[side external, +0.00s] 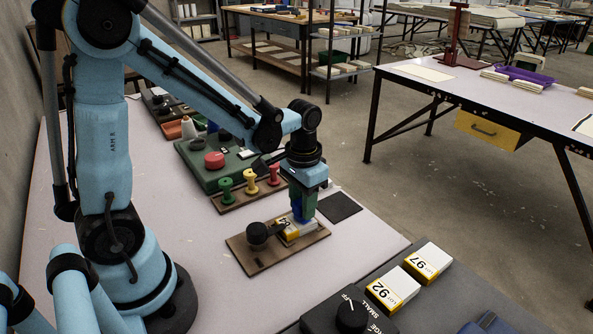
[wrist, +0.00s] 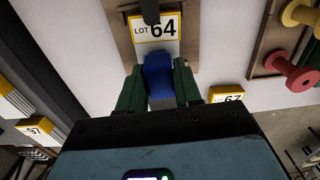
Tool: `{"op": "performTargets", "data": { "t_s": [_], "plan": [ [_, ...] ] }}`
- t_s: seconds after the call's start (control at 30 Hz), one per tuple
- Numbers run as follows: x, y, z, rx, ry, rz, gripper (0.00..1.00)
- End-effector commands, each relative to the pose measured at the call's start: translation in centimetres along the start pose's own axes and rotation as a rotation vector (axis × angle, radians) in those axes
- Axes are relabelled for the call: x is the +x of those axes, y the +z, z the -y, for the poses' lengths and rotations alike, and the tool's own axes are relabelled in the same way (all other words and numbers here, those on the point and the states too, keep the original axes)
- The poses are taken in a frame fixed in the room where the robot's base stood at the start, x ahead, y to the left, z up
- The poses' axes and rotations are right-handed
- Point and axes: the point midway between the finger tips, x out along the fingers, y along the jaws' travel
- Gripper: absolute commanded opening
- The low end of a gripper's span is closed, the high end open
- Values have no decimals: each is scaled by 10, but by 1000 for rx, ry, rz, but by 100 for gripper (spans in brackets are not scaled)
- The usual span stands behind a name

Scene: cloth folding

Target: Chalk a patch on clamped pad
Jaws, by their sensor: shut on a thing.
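My gripper (side external: 303,212) points down over the brown clamp board (side external: 258,262). Its green fingers are shut on a blue block (wrist: 159,76), which shows between them in the wrist view. The clamped pad (side external: 286,231), with a yellow-edged label reading LOT 64, lies on the board; its label (wrist: 155,28) is upright in the wrist view. A clamp with a black knob (side external: 257,233) sits over the pad's left end. The blue block is right at the pad; I cannot tell whether they touch. The fingers hide part of the pad.
Pads labelled 92 (side external: 393,289) and 97 (side external: 428,262) lie on a dark surface at front right, near a black dial box (side external: 350,314). Green, yellow and red spools (side external: 250,181) stand behind the board. A dark square (side external: 339,207) lies to its right.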

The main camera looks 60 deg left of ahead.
Motion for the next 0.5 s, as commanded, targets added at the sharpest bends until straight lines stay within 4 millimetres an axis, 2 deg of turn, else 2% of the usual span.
{"op": "performTargets", "data": {
  "t_s": [0.3, 0.37, 0.4, 0.5],
  "plan": [
    [0, -3, 30, -3, 0, 0, 0],
    [-6, -3, 28, 0, 0, 0, 0],
    [-18, -2, 27, 0, 0, 0, 0],
    [-27, -2, 27, 0, 0, 0, 0]
  ]
}}
